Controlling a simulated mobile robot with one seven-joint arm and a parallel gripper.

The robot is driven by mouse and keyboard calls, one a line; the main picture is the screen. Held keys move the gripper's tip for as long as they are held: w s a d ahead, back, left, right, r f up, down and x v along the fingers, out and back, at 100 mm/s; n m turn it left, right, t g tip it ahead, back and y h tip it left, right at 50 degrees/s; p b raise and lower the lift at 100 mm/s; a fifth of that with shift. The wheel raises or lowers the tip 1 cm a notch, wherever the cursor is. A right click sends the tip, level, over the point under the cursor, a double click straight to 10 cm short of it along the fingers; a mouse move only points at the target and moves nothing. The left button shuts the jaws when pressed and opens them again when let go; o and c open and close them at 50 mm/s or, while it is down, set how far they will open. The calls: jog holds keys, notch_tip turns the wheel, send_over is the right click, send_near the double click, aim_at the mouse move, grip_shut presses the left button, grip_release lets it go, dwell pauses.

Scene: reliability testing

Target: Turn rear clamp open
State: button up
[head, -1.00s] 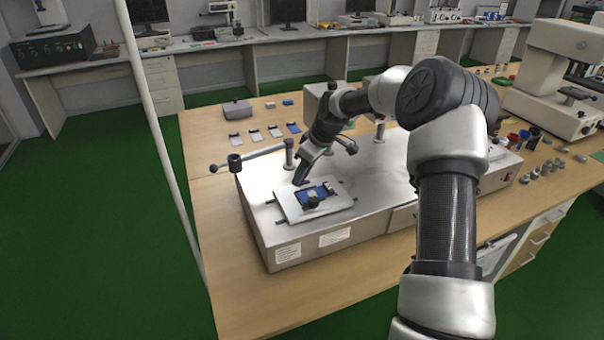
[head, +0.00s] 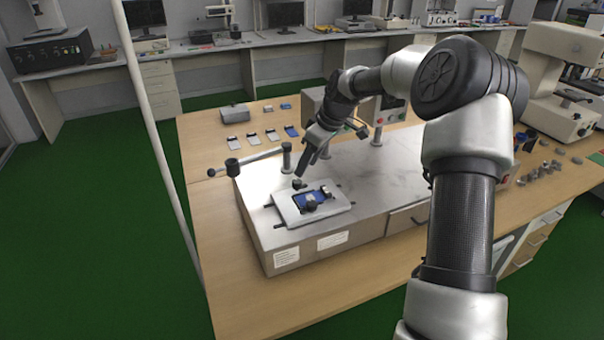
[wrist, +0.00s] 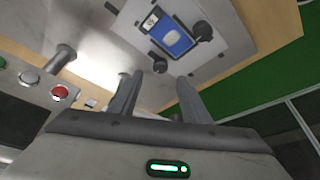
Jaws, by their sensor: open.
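A light fixture plate (head: 284,208) lies on the metal bench unit and holds a blue piece (head: 322,195); both show in the wrist view, the plate (wrist: 222,62) and the piece (wrist: 176,40). The rear clamp, a small dark knob (head: 299,183), is at the plate's rear edge, clear of the blue piece; it shows in the wrist view (wrist: 160,66). A second dark clamp (head: 311,201) sits against the blue piece; it also shows in the wrist view (wrist: 203,31). My gripper (head: 306,172) is open and empty, its fingers (wrist: 158,78) above and behind the rear clamp, apart from it.
A lever arm on a post (head: 285,158) stands left of my gripper. A control box with buttons (head: 392,112) is behind it. Flat pieces (head: 253,139) lie on the table at the back. The metal top right of the plate (head: 375,170) is clear.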

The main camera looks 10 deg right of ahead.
jog(key=v, duration=1)
jog(key=shift+r, duration=0.2)
